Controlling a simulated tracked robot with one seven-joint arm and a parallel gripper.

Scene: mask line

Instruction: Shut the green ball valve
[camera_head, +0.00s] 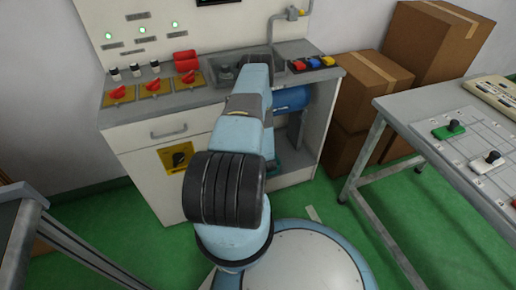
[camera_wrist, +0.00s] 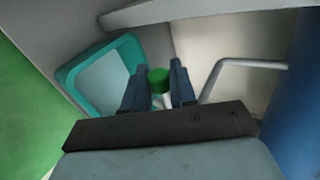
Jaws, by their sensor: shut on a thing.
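The green ball valve shows in the wrist view as a small green handle end (camera_wrist: 158,75) with a pale stem below it. My gripper (camera_wrist: 158,84) has its two blue-grey fingers on either side of this green part and is shut on it. The rest of the valve is hidden behind the fingers and the dark gripper body, so I cannot tell the handle's angle. In the head view my arm reaches into the open space under the counter and hides the valve and my gripper.
In the wrist view a teal-rimmed frame (camera_wrist: 68,75) is close on the left and a bent grey pipe (camera_wrist: 222,68) on the right. In the head view a blue tank (camera_head: 293,98) sits under the counter (camera_head: 185,100). A table (camera_head: 415,108) and cardboard boxes (camera_head: 370,85) stand right.

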